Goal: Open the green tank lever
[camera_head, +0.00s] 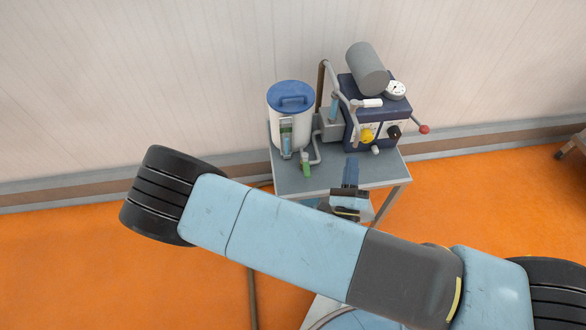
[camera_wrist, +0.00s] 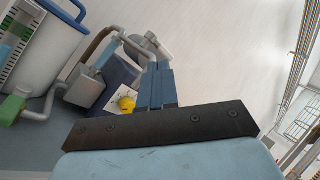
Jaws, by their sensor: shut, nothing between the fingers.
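The green tank lever (camera_head: 306,168) is a small green handle low in front of the white tank (camera_head: 289,118) with a blue lid, on the pipe beside the tank. In the wrist view the green lever (camera_wrist: 14,107) shows at the left edge, below the tank. My gripper (camera_head: 351,162) is shut and empty, over the front part of the cart, to the right of the lever and apart from it. In the wrist view my gripper (camera_wrist: 158,70) points up towards the dark blue unit, and its fingers lie together.
A grey cart (camera_head: 290,181) carries everything. The dark blue box (camera_head: 362,132) with a yellow knob (camera_head: 367,136), gauge (camera_head: 396,89) and grey cylinder (camera_head: 367,69) stands right of the tank. A red-tipped rod (camera_head: 424,129) sticks out right. The wall is close behind.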

